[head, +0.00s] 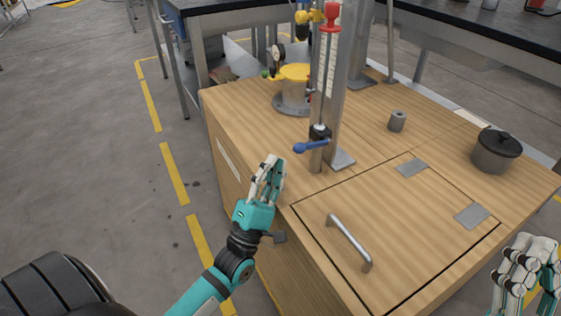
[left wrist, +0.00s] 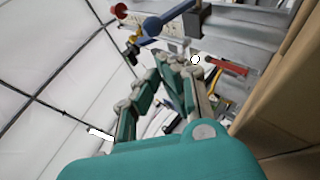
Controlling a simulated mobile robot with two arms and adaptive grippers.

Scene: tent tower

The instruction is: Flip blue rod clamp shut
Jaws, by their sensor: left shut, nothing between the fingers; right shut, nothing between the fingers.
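The blue rod clamp has a dark body (head: 319,133) on the vertical rod at the front of the grey column. Its blue ball-ended lever (head: 305,147) sticks out to the left, roughly level, above the wooden top. The lever also shows near the top of the left wrist view (left wrist: 152,27). My left gripper (head: 272,167) is shut and empty, fingers pointing up, in front and to the left of the lever. A small gap shows between them in the head view. My right gripper (head: 527,268) is shut and empty at the lower right corner, away from the clamp.
The wooden cabinet top (head: 365,150) carries the grey column (head: 350,90), a yellow-topped vessel (head: 294,73), a small grey cylinder (head: 397,121) and a dark lidded pot (head: 496,151). A metal handle (head: 349,242) stands on the front panel. Open floor lies to the left.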

